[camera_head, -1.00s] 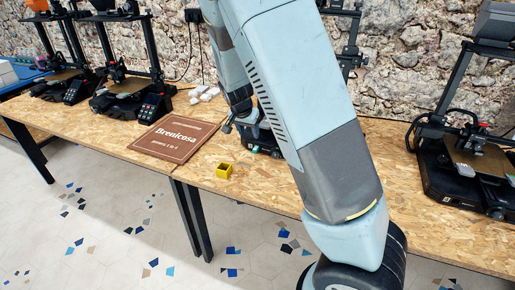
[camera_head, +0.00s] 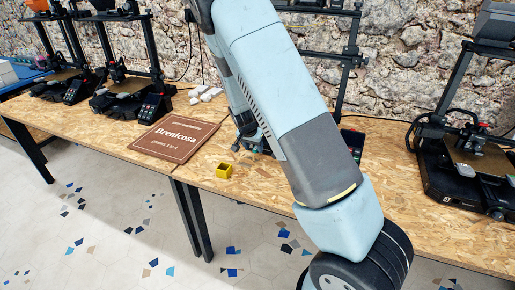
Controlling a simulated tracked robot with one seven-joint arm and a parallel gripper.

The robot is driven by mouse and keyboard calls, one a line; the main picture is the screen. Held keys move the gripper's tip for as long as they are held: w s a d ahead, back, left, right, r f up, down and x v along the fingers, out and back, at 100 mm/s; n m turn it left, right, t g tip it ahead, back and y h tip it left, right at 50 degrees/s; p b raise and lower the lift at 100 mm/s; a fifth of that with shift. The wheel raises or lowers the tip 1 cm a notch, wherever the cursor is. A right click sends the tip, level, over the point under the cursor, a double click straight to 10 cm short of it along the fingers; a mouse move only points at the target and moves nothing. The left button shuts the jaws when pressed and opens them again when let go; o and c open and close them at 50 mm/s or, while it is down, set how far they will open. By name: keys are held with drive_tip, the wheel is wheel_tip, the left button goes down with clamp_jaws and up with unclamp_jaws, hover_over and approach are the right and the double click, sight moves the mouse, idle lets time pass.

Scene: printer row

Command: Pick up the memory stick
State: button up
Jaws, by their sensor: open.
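I cannot make out the memory stick in this view; it may be too small or hidden behind my arm. My gripper (camera_head: 240,147) shows only in part at the far end of my arm, low over the wooden table (camera_head: 200,181). It is open, and I see nothing held in it. It is just behind a small yellow open-topped box (camera_head: 224,170) near the table's front edge, and looks apart from it.
A brown Brenicosa sign (camera_head: 175,140) lies left of the box. White pieces (camera_head: 206,94) lie behind it. Printers stand at the left (camera_head: 130,85) and right (camera_head: 470,165); another (camera_head: 345,60) is partly behind my arm. Table is clear around the box.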

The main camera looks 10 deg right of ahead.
drive_tip(key=shift+w+d+f, duration=0.15)
drive_tip(key=shift+f, duration=0.4)
clamp_jaws()
